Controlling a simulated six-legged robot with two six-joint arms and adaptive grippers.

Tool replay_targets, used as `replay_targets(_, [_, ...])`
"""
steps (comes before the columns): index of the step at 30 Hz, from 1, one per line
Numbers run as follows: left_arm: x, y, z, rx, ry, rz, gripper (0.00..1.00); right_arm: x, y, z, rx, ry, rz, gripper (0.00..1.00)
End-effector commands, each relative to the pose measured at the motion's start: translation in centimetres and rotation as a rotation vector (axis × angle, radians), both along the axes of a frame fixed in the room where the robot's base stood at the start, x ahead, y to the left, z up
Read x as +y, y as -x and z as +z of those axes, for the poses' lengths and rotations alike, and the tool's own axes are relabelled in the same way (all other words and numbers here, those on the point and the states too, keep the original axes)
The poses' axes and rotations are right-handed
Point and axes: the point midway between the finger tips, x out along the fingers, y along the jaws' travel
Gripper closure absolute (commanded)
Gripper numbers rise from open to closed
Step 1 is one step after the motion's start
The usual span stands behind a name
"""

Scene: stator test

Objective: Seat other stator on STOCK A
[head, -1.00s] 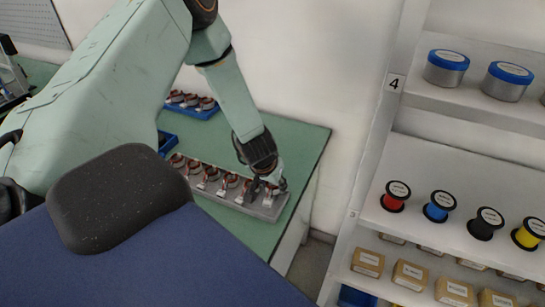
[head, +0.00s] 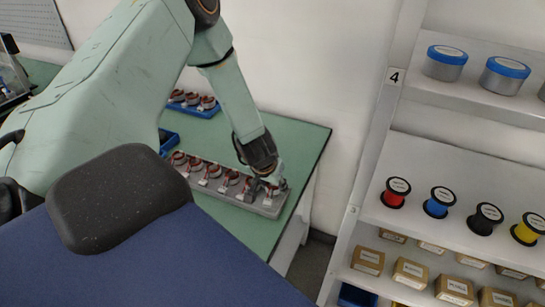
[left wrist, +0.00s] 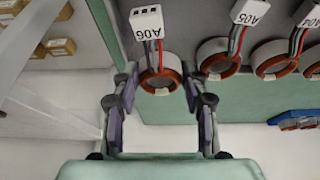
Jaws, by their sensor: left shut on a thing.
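A long grey tray (head: 262,209) on the green table holds a row of stators with white connectors. My left gripper (head: 269,184) is low over its right end. In the left wrist view, its two fingers (left wrist: 162,88) are shut on the sides of the stator marked A06 (left wrist: 159,82), an orange-rimmed ring with red and grey wires. This stator is at the end of the row on the grey tray; whether it is fully down in its place cannot be told. Stators A05 (left wrist: 218,58) and A04 (left wrist: 275,60) sit beside it. My right gripper is not in view.
A blue tray (head: 205,112) with several stators stands farther back on the green table (head: 290,135). Another blue container (head: 168,140) is partly hidden by my arm. A white shelf at right holds spools, tins and boxes. The table's right edge is close to the grey tray.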

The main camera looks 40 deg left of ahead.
Motion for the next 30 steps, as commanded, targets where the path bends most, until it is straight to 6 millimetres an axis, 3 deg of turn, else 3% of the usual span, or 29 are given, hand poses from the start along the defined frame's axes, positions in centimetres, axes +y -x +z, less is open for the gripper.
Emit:
replay_targets(4, [0.03,-0.08,-0.47,-0.001,0.0,0.0,0.92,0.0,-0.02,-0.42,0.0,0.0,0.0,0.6])
replay_targets(6, [0.03,-0.11,-0.66,-0.001,-0.001,0.0,1.0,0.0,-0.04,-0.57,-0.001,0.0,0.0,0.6])
replay_targets(28, [-0.16,0.11,-1.03,-0.001,-0.002,-0.001,1.0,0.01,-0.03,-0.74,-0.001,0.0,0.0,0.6])
replay_targets(29, [-0.13,0.08,-1.04,-0.002,-0.002,-0.001,0.53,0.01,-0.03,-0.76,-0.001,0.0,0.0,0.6])
replay_targets(30, [-0.13,0.08,-1.05,-0.001,-0.002,-0.001,0.5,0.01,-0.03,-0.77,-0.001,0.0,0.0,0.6])
